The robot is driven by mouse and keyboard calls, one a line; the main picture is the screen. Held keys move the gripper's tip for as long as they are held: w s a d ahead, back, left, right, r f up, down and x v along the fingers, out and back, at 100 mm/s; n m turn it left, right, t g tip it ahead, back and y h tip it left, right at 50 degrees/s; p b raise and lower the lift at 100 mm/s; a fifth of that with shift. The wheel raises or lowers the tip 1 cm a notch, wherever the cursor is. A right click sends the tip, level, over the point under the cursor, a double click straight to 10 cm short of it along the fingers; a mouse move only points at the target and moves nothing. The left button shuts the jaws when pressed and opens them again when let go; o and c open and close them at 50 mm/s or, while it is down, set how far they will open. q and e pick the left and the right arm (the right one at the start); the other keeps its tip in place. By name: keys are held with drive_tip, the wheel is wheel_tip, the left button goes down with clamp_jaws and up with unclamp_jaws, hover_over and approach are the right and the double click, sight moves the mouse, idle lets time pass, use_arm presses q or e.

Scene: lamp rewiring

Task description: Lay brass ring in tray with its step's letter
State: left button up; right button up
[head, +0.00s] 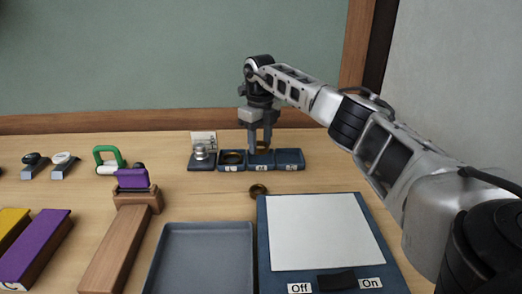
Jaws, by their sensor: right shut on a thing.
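My right gripper (260,148) points straight down over the middle one of three small blue trays at the back of the table. It is shut on a brass ring (263,146), partly hidden by the fingers. I cannot tell whether the ring touches the tray floor. A second brass ring (233,157) lies in the left tray (231,168). The right tray (290,157) looks empty. The trays have small white letter labels on their fronts, too small to read. Another brass ring (258,190) lies on the bare table in front of them. My left gripper is not in view.
A small stand with a silver part (201,152) and a card is left of the trays. In front are a grey tray (203,228) and a white panel (322,230) with an Off/On switch. A purple-topped wooden holder (136,198) and a green-handled thing (108,160) stand left.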

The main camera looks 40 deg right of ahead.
sight(261, 161)
drive_tip(key=shift+w+d+f, duration=0.25)
drive_tip(key=shift+d+f, duration=0.1)
drive_tip(key=shift+f, duration=1.7)
drive_tip(key=shift+f, duration=0.2)
drive_tip(key=o, duration=0.7)
drive_tip(key=shift+o, duration=0.2)
drive_tip(key=shift+r, duration=0.1)
wheel_tip(261, 161, up, 12)
drive_tip(key=shift+r, duration=0.15)
